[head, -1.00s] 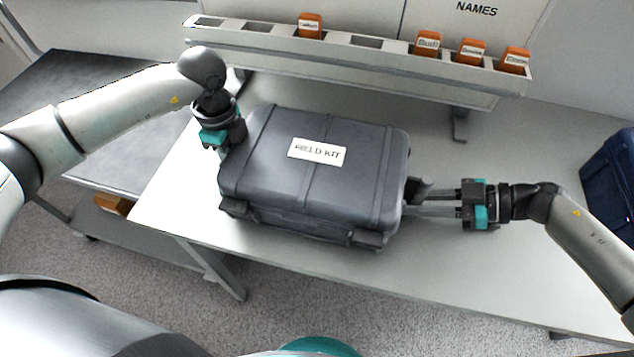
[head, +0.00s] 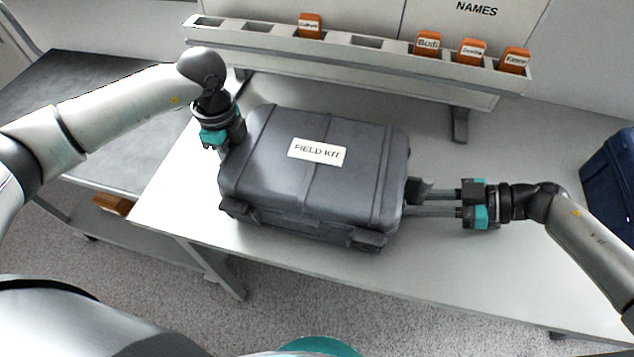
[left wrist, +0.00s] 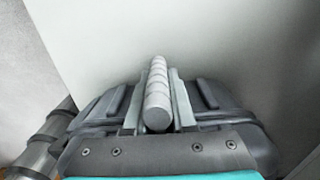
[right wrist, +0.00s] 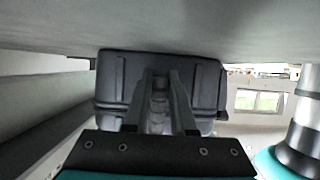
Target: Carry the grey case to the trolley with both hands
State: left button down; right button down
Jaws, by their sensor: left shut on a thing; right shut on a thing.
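The grey case (head: 345,190), labelled FIELD KIT, lies flat at the left part of the white table (head: 480,260), apparently resting on it. My left gripper (head: 222,155) points down at the case's left side; in the left wrist view its fingers are on either side of a ribbed grey handle (left wrist: 157,95). My right gripper (head: 415,198) reaches in level from the right and is shut on the handle at the case's right side. The right wrist view shows the case (right wrist: 205,85) right beyond its fingers. A dark-topped trolley (head: 85,100) stands left of the table.
A raised rack (head: 360,62) with several orange name blocks (head: 427,43) runs along the table's back. A blue bin (head: 612,175) stands at the far right. A brown box (head: 113,204) lies on the trolley's lower shelf. The visible trolley top is clear.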

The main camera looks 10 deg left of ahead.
aim_at(422, 186)
pick_arm(q)
jog(key=shift+r, duration=0.25)
pick_arm(e)
jog(key=shift+w+r, duration=0.1)
jog(key=shift+r, duration=0.15)
